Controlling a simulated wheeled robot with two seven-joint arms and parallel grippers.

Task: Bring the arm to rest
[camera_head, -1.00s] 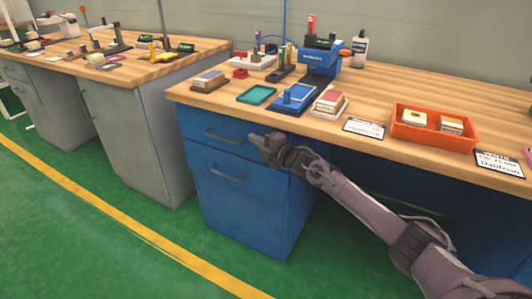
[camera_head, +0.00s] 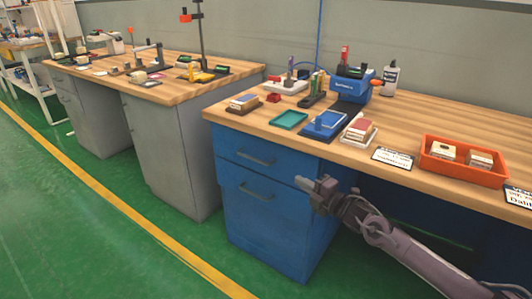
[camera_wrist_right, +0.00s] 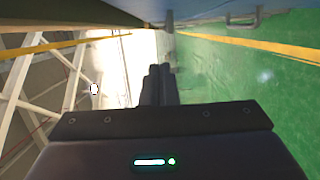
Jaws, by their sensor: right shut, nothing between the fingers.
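My right arm comes in from the lower right in the head view. Its gripper (camera_head: 318,188) is in front of the blue drawer cabinet (camera_head: 262,215), below the worktop edge. It is shut and empty. In the right wrist view the two fingers (camera_wrist_right: 158,85) lie together with nothing between them, and green floor and a bright wall show beyond. My left gripper does not show in either view.
The wooden workbench (camera_head: 440,107) carries an orange tray (camera_head: 462,172) with white boxes, a teal tray (camera_head: 289,120), a blue device (camera_head: 348,88) and label cards. A second bench (camera_head: 160,92) stands at left. Green floor (camera_head: 110,245) is clear at the front left.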

